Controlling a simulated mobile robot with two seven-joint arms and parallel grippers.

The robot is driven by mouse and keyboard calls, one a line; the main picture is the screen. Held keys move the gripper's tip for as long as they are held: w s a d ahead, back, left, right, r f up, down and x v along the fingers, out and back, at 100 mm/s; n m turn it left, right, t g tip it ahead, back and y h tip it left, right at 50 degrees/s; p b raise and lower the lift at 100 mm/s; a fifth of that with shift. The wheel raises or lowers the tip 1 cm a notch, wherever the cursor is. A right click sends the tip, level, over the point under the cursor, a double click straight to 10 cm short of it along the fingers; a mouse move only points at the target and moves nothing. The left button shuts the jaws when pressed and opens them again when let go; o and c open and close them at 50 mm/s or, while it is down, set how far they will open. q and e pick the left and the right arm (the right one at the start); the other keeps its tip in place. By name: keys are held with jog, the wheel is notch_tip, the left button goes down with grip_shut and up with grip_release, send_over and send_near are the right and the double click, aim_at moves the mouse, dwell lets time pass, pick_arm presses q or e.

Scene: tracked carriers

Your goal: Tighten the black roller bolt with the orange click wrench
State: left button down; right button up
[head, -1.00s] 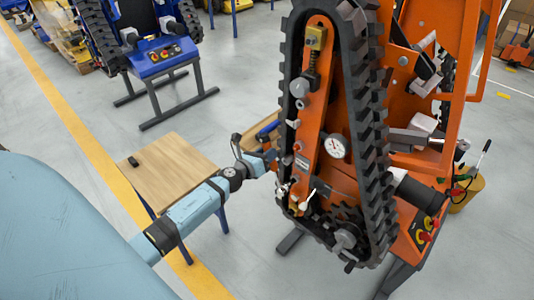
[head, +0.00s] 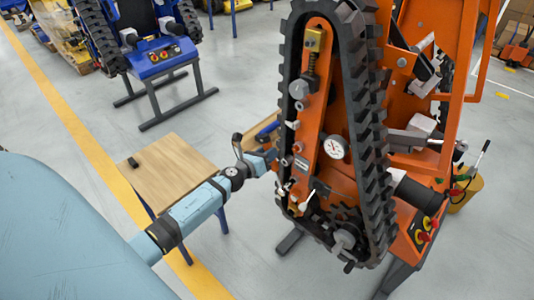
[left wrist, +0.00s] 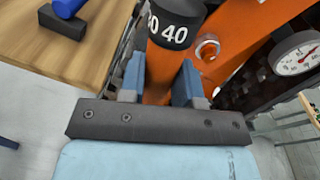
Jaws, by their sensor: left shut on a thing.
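My left gripper (left wrist: 160,80) is shut on the orange click wrench (left wrist: 157,88). In the left wrist view its blue fingers sit on both sides of the orange handle, below a black collar (left wrist: 172,30) marked 30 40. In the head view my left gripper (head: 270,158) is at the left edge of the upright track unit (head: 330,120). The wrench is hard to make out there. Several bolts and rollers sit on the orange track frame (head: 318,85). I cannot tell which one is the black roller bolt, or whether the wrench touches it. My right gripper is not in view.
A round white gauge (head: 336,147) sits on the frame and shows in the wrist view (left wrist: 297,55). A wooden table (head: 170,170) stands left, with a small black object (head: 133,162). A blue-handled tool (head: 267,129) lies behind the gripper. A yellow bucket (head: 467,190) stands right.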

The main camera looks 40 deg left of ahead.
pick_arm(q)
jog(key=shift+r+p, duration=0.2)
jog(key=shift+p, duration=0.2)
jog(key=shift+w, duration=0.1)
dwell(0.7)
jog(key=shift+w+y+p, duration=0.3)
jog(key=shift+w+y, duration=0.05)
jog(key=shift+y, duration=0.05)
jog(key=shift+r+n, duration=0.1)
jog(key=shift+n, duration=0.2)
jog(key=shift+w, duration=0.5)
dwell(0.6)
jog(key=shift+r, duration=0.1)
dwell(0.4)
